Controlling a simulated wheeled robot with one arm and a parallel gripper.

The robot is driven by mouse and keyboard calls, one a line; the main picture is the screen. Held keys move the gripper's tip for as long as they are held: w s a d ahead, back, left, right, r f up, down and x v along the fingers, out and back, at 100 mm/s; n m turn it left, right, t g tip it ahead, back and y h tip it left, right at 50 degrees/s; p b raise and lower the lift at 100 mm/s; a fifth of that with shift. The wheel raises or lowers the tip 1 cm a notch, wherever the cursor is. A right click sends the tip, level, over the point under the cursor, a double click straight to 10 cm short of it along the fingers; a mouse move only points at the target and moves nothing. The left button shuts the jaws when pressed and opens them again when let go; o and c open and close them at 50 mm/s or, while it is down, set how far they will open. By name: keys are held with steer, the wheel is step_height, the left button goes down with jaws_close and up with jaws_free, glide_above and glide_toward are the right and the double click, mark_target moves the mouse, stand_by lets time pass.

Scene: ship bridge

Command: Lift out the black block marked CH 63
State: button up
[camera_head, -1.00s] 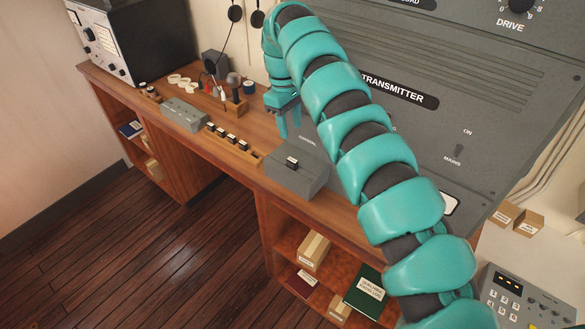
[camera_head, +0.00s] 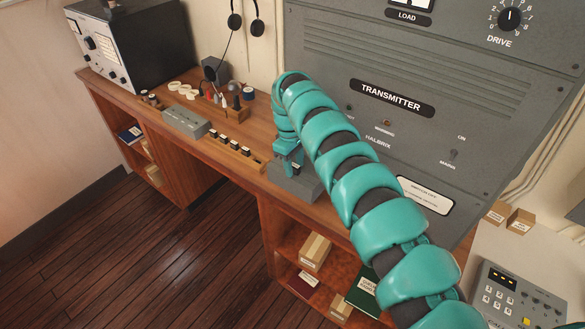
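A grey box (camera_head: 297,190) stands on the wooden desk, and a small black block (camera_head: 297,168) with a pale label sits in its top. The label is too small to read. My gripper (camera_head: 289,165) points down at the top of this box, with its fingers at the block. The fingers and my arm hide much of the block and the box's top. I cannot tell whether the fingers touch the block. Several more small black blocks stand in a wooden rack (camera_head: 247,163) to the left; their marks are unreadable too.
A grey unit (camera_head: 185,121) lies left of the rack. Behind are white rings (camera_head: 183,90), a tool holder (camera_head: 238,114) and a dark speaker box (camera_head: 216,70). The grey transmitter panel (camera_head: 390,60) rises behind the desk, close to my arm. Headphones (camera_head: 257,27) hang on the wall.

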steer(key=shift+d, duration=0.1)
jaws_close()
steer(key=shift+w+r, duration=0.1)
steer(key=shift+r, duration=0.05)
